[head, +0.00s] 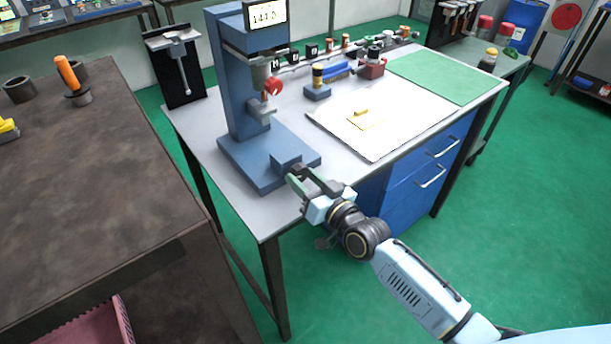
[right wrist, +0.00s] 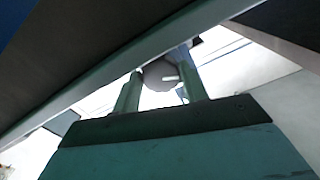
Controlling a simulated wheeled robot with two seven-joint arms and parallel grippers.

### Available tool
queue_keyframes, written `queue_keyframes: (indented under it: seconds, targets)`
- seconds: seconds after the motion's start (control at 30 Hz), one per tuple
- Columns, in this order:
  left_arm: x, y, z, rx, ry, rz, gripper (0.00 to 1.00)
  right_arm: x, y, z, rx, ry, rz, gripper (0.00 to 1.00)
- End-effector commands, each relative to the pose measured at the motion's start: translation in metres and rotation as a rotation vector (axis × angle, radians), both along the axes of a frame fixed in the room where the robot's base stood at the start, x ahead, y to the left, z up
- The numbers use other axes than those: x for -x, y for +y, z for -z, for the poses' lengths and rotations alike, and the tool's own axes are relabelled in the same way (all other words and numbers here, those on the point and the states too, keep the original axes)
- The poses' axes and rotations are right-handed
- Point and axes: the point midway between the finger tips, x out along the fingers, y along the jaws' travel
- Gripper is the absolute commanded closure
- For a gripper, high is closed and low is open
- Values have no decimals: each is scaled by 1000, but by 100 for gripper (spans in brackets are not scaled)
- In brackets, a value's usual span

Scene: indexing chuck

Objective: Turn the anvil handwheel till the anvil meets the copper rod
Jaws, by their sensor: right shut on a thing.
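The blue press (head: 228,80) stands on the bench's left part, its display (head: 266,16) lit with digits near 144. Below its grey head sits a red knob (head: 274,87). A grey anvil-like block (head: 262,110) juts from the column below it. The copper rod is too small to tell clearly. My right gripper (head: 298,177) is at the front edge of the press base, by a small blue block (head: 286,162). My left gripper is not in view.
A white sheet (head: 345,135) with a small yellow piece (head: 361,112) lies right of the press. A green mat (head: 440,75) and a row of small parts are behind. A black stand (head: 180,85) is left of the press. A brown bench (head: 90,170) stands at left.

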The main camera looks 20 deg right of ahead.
Motion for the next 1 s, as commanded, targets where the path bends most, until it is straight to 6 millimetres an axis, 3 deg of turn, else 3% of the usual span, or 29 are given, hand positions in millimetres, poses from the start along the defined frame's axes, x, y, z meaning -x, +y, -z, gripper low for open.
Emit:
queue_keyframes:
  seconds: [0.13, 0.43, 0.47, 0.6, 1.0]
  targets:
    - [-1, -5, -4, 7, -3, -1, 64, 0, 0, -1, -96, 35, 0, 80]
    - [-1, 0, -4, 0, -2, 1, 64, 0, 0, 0, -111, 39, 0, 80]
    - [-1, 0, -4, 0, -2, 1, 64, 0, 0, 0, -111, 39, 0, 56]
    - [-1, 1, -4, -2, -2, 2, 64, 0, 0, 0, -110, 39, 0, 38]
    - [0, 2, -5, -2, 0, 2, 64, 7, -2, 1, -109, 41, 1, 36]
